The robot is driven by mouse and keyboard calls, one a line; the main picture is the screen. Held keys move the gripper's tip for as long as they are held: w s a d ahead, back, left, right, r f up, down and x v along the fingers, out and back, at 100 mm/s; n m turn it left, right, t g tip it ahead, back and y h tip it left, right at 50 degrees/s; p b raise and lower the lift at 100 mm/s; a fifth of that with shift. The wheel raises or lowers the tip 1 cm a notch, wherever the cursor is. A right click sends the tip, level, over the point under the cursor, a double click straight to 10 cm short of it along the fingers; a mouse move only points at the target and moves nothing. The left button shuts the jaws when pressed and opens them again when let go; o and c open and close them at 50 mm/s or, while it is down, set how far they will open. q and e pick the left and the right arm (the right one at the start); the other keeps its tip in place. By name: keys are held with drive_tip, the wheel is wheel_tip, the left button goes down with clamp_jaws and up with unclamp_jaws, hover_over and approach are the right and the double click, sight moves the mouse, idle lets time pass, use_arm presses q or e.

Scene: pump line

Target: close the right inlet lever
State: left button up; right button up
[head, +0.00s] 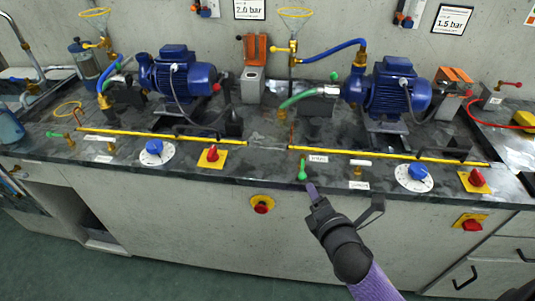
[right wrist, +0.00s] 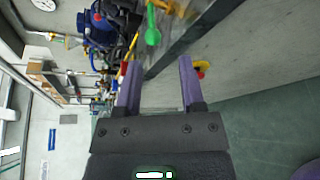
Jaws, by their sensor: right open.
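The right inlet lever, a green handle (head: 302,171), sits near the front edge of the dark counter, left of the right pump's dial. Its rounded end points toward the front edge. It also shows in the right wrist view as a green handle (right wrist: 152,30), beyond the fingertips and between their lines. My right gripper (head: 312,190) is just in front of and below the lever, at the counter edge, apart from it. In the right wrist view its purple fingers (right wrist: 158,70) are spread with nothing between them. My left gripper is not in view.
A white-handled valve (head: 361,163) and a blue knob on a white dial (head: 414,177) stand to the right. A yellow bar (head: 390,157) runs behind the lever. Red knobs on yellow plates (head: 477,180) flank the controls. The blue right pump (head: 394,90) stands behind.

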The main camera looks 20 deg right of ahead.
sight(303, 168)
drive_tip(key=b+x, duration=0.1)
drive_tip(key=x, duration=0.1)
drive_tip(key=b+x, duration=0.1)
drive_tip(key=x, duration=0.2)
drive_tip(key=b+x, duration=0.1)
drive_tip(key=x, duration=0.2)
drive_tip(key=shift+w+r, duration=0.3)
drive_tip(key=shift+w+d+b, duration=0.15)
drive_tip(key=shift+w+b, duration=0.2)
drive_tip(key=shift+w, duration=0.3)
drive_tip(key=shift+c, duration=1)
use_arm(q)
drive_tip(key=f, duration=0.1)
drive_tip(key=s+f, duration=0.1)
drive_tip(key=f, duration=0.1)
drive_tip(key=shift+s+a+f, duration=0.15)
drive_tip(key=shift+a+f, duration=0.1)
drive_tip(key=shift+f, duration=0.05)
use_arm(e)
clamp_jaws()
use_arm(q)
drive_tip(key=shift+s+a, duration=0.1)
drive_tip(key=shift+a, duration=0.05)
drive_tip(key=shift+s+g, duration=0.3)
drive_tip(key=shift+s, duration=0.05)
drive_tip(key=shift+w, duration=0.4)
